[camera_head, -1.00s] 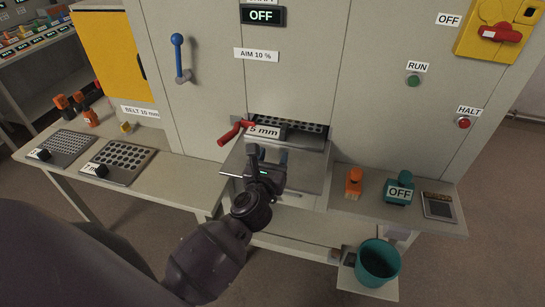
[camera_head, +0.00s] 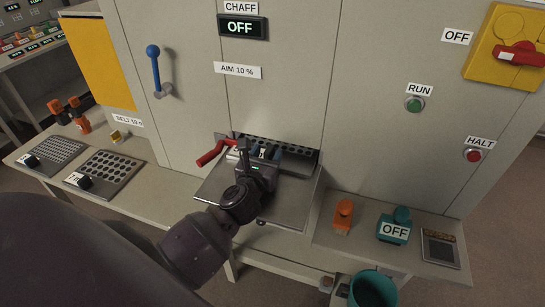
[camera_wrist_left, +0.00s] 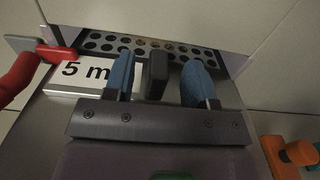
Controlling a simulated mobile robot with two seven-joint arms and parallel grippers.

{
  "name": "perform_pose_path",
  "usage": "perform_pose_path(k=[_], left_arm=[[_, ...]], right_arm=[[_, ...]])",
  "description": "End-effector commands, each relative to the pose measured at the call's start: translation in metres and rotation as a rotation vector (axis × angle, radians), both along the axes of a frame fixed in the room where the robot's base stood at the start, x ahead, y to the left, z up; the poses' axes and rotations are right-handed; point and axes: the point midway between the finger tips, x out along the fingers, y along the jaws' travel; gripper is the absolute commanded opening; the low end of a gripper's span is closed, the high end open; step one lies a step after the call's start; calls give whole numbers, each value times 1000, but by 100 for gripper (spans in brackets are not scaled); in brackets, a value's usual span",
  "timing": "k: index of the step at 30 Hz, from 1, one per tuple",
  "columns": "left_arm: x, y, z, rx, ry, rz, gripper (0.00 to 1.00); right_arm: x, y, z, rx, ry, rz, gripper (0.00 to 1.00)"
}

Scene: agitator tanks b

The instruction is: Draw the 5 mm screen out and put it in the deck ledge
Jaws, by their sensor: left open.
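The 5 mm screen (camera_head: 296,149) sits in the slot at the front of the machine, with a row of round holes showing. In the left wrist view its "5 mm" label (camera_wrist_left: 84,72) and dark upright handle (camera_wrist_left: 156,74) show in front of the holes (camera_wrist_left: 120,43). My left gripper (camera_head: 262,152) is open. Its blue fingers (camera_wrist_left: 160,80) stand on either side of the handle, with gaps to it. A red lever (camera_head: 215,153) is left of the slot. I cannot tell which surface is the deck ledge. My right gripper is not in view.
Two other perforated screens (camera_head: 105,172) (camera_head: 52,153) lie on the left bench. An orange tool (camera_head: 343,215), a teal device marked OFF (camera_head: 395,226) and a teal bin (camera_head: 372,290) are at the right. RUN and HALT buttons are on the panel.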

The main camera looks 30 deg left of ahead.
Motion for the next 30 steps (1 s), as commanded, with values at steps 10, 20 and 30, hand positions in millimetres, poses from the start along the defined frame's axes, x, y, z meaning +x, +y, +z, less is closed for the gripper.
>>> perform_pose_path(k=[10,20,30], left_arm=[[-1,5,0,1,0,1,51],[-1,4,0,1,0,1,19],[-1,4,1,1,-3,0,4]], right_arm=[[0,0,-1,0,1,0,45],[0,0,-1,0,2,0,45],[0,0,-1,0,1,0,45]])
